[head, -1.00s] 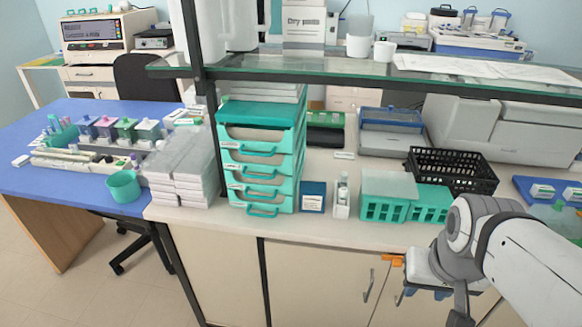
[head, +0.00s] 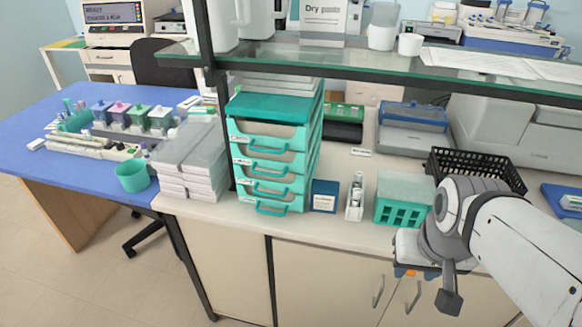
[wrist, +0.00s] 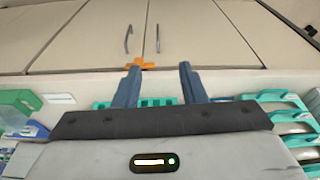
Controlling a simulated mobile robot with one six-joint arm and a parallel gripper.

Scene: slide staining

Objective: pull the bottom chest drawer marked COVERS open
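The teal drawer chest (head: 312,140) stands on the counter under the glass shelf, with several drawers stacked in it. The bottom drawer's handle (head: 270,209) is the lowest teal loop, and the drawer looks closed. The drawer labels are too small to read. My gripper (wrist: 160,82) has its two fingers apart, with nothing seen between them. In the head view it is right of the chest, low by the counter's front edge, and partly hidden by my arm. The chest (wrist: 290,120) shows at the right edge of the wrist view, apart from the fingers.
A blue box (head: 324,196), a small white holder (head: 355,198) and a teal rack (head: 402,205) stand right of the chest. Pale stacked boxes (head: 190,165) stand left of it. A dark shelf post (head: 222,120) is close by. An orange piece (wrist: 140,65) shows near one finger.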

